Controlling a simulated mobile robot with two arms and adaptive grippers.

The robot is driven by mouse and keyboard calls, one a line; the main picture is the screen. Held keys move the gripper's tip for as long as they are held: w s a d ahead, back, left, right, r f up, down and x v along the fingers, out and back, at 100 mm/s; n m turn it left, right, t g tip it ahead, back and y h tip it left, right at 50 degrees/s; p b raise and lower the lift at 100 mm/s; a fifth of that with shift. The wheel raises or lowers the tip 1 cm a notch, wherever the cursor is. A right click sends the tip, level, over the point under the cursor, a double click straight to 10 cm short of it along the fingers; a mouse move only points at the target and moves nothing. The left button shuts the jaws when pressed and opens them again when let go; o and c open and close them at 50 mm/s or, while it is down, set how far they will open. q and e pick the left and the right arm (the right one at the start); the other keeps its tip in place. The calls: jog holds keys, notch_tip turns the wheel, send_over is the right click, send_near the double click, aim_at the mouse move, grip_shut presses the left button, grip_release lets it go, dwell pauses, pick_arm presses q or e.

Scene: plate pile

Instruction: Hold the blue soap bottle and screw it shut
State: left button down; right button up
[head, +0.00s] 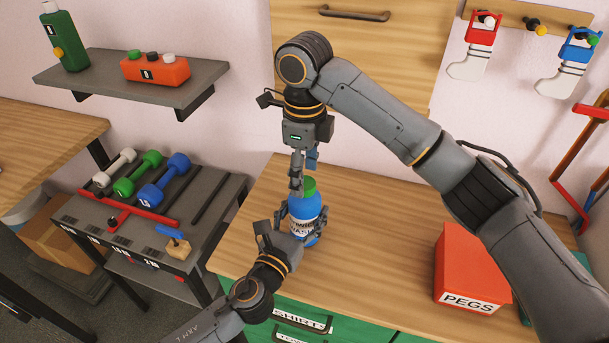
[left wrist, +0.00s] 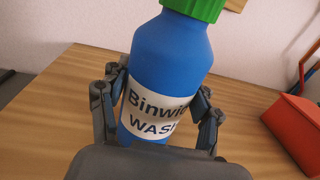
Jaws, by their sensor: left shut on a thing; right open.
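The blue soap bottle (head: 303,208) stands upright on the wooden worktop, with a green cap (head: 309,186) on its top. It also shows in the left wrist view (left wrist: 168,62), with a white label and the lower part of the green cap (left wrist: 195,8). My left gripper (head: 302,224) is shut around the bottle's body at label height, with a finger on each side. My right gripper (head: 303,170) points down from above, open, with its fingertips close to the cap. I cannot tell whether they touch it. The thread under the cap is hidden.
A red box labelled PEGS (head: 468,268) stands on the worktop (head: 385,225) at the right. A rack of dumbbells (head: 140,180) stands to the left. A grey shelf (head: 105,72) holds a green bottle and an orange box. The worktop between bottle and red box is clear.

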jog(key=shift+r, duration=1.5)
jog(key=shift+c, duration=0.6)
